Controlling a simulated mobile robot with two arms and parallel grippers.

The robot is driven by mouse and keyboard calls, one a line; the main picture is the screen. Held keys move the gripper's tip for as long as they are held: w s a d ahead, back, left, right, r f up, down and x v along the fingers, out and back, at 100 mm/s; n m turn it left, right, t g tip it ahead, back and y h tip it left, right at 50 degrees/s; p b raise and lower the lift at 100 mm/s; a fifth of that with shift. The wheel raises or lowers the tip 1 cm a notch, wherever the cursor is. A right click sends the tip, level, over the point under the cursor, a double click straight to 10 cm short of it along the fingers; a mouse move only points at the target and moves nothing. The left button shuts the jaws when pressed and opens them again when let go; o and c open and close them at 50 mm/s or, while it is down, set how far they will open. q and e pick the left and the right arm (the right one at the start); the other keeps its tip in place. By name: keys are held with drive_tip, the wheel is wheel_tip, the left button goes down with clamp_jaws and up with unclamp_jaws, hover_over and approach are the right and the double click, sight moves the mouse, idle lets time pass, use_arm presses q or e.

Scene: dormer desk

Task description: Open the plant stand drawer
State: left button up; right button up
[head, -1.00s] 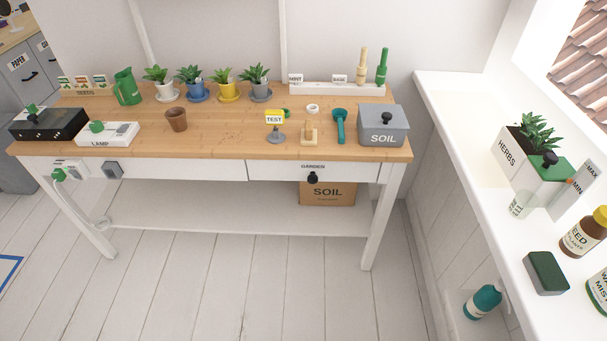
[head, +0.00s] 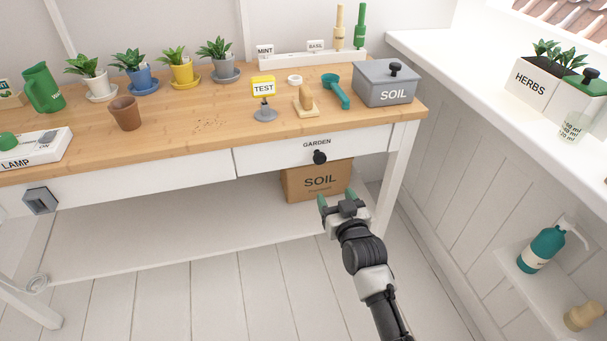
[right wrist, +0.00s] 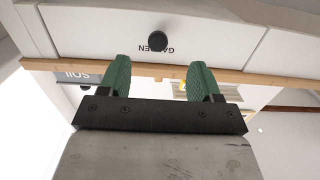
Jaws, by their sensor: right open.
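The white drawer labelled GARDEN (head: 275,155) is in the front of the wooden-topped stand (head: 200,135) and looks shut. Its round black knob (head: 320,157) is at the middle of the drawer front. My right gripper (head: 337,199) is open and empty, below and in front of the knob and apart from it. In the right wrist view the black knob (right wrist: 157,40) shows beyond the gap between the two green fingertips (right wrist: 159,70), with the drawer front (right wrist: 95,35) around it. My left gripper is not in view.
A cardboard SOIL box (head: 300,184) stands on the lower shelf (head: 160,235) under the drawer. A grey SOIL bin (head: 372,92) and several potted plants stand on the top. A white ledge with a HERBS planter (head: 535,85) is at the right. Floor in front is clear.

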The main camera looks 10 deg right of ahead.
sight(321, 161)
drive_tip(key=shift+t, duration=0.4)
drive_tip(key=w+b, duration=0.1)
drive_tip(key=w, duration=0.2)
drive_tip(key=w+r, duration=0.1)
drive_tip(key=w, duration=0.2)
drive_tip(key=w+r+b, duration=0.1)
drive_tip(key=w, duration=0.3)
drive_tip(key=shift+a+b, duration=0.2)
drive_tip(key=shift+b, duration=0.1)
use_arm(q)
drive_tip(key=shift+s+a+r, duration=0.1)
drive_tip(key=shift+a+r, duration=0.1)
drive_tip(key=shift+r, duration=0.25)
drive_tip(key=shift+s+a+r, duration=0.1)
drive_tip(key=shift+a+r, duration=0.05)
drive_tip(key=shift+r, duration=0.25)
use_arm(e)
drive_tip(key=shift+w, duration=0.65)
drive_tip(key=shift+s, duration=0.1)
clamp_jaws()
